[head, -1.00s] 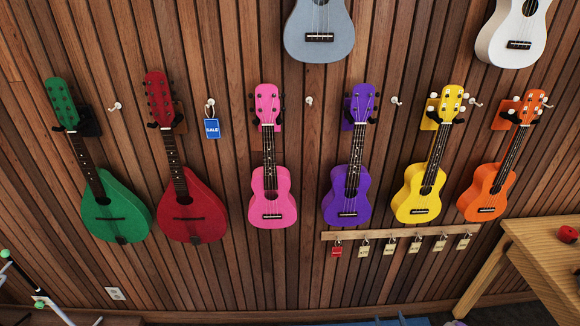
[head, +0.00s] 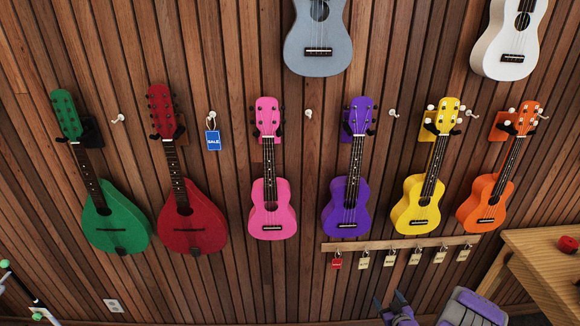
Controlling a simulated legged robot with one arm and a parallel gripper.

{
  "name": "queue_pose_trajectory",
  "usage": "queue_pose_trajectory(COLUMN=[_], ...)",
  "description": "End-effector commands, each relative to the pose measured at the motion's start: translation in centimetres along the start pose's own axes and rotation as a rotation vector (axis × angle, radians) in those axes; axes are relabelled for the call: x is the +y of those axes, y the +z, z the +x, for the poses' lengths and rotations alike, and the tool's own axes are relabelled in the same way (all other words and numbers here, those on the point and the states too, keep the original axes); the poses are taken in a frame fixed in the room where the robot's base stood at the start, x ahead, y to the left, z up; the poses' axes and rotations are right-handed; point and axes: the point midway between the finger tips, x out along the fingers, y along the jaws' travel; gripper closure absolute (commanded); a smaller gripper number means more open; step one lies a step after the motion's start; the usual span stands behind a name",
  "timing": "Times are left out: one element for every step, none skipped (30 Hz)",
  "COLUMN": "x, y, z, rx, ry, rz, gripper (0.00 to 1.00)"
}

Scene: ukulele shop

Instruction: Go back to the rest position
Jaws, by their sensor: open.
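My gripper (head: 390,301) shows at the bottom edge in the head view, right of centre. Its two dark fingertips point up and stand apart, with nothing seen between them. A purple and grey part of my arm shows just to its right. The gripper appears below the rail of tags and apart from the instruments. The rest of my arm is cut off by the frame.
A slatted wood wall holds green (head: 116,223) and red (head: 193,222) mandolins and pink (head: 273,211), purple (head: 346,208), yellow (head: 416,208) and orange (head: 482,205) ukuleles. A tag rail (head: 400,243) hangs below. A wooden table (head: 545,262) stands at right.

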Motion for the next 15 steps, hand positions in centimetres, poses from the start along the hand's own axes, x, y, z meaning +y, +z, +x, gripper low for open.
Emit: queue_pose_trajectory(x=[0.3, 0.5, 0.5, 0.6, 0.6, 0.6, 0.6, 0.6, 0.6, 0.6, 0.6, 0.5, 0.5, 0.5, 0.3], y=[-1.6, -2.4, -3.2, -4.0, -4.7, -5.5, -6.2, -6.9, -7.8, -8.4, -9.3, -10.1, -10.8, -11.6, -12.3], z=[0.5, 0.7, 0.8, 0.9, 1.0, 0.9, 0.9, 0.8, 0.7, 0.6, 0.4, 0.1, -0.1, -0.3, -0.8], rx=[-0.023, -0.041, -0.071, -0.088, -0.109, -0.136, -0.157, -0.177, -0.204, -0.225, -0.242, -0.271, -0.289, -0.308, -0.337], ry=[-0.009, -0.012, -0.021, -0.023, -0.028, -0.034, -0.038, -0.042, -0.045, -0.049, -0.050, -0.055, -0.057, -0.058, -0.062], rz=[-0.009, -0.011, -0.013, -0.015, -0.016, -0.016, -0.016, -0.017, -0.016, -0.018, -0.019, -0.019, -0.019, -0.018, -0.017], gripper=[0.23, 0.23, 0.23, 0.23, 0.23, 0.23, 0.23, 0.23, 0.23, 0.23, 0.23, 0.23, 0.23, 0.23, 0.23])
